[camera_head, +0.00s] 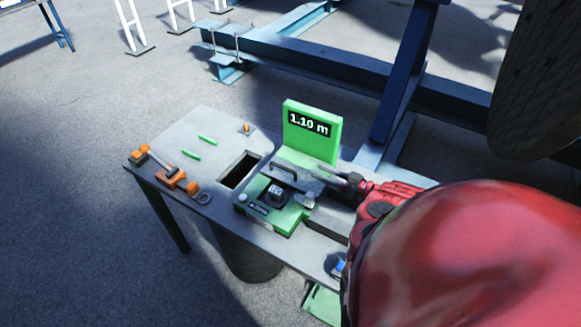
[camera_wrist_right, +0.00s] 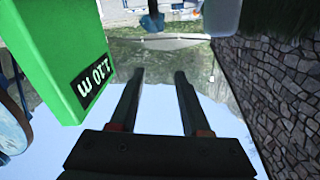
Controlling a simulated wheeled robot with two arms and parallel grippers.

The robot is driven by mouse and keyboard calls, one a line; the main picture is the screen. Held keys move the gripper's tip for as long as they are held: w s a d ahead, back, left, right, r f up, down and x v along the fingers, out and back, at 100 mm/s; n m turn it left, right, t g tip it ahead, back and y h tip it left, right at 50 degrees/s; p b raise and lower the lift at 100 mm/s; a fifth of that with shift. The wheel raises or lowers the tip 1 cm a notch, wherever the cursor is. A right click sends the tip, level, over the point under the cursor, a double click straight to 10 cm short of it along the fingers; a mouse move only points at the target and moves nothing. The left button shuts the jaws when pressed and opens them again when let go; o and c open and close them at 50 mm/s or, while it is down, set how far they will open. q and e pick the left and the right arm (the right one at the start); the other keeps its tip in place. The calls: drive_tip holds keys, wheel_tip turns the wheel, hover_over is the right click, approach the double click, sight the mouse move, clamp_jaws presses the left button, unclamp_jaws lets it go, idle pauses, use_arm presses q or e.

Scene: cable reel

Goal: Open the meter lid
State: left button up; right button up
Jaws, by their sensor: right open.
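The green meter (camera_head: 262,222) sits on the grey table, with an upright green display panel (camera_head: 325,146) reading "1.10 m" behind it. A dark round part with a pale label (camera_head: 276,192) shows on the meter's front half. A grey lid plate with a black handle (camera_head: 285,168) is at its back; I cannot tell how far it is tilted. My right gripper (camera_head: 315,184) is open beside the meter's right side, fingers pointing left, partly overlapping the plate in view. In the right wrist view my fingers (camera_wrist_right: 157,88) are apart with nothing between them; the display panel (camera_wrist_right: 62,60) shows at left. My left gripper is not in view.
The table (camera_head: 205,130) has a square opening (camera_head: 240,170) left of the meter. Green rods (camera_head: 191,155) and an orange-ended tool (camera_head: 163,166) lie further left. A blue steel frame (camera_head: 330,66) and a large reel (camera_head: 540,80) stand behind.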

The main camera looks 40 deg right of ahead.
drive_tip(key=b, duration=0.4)
approach(290, 171)
drive_tip(key=shift+s+d+r, duration=0.2)
drive_tip(key=shift+s+d, duration=0.5)
drive_tip(key=shift+a+f+b, duration=0.1)
drive_tip(key=shift+f+b, duration=0.4)
drive_tip(key=shift+b, duration=0.1)
drive_tip(key=p+x, duration=0.1)
drive_tip(key=x, duration=0.9)
drive_tip(key=shift+w+a, duration=0.15)
drive_tip(key=shift+w+a+r, duration=0.1)
drive_tip(key=shift+w+a, duration=0.1)
drive_tip(key=shift+w, duration=0.5)
clamp_jaws()
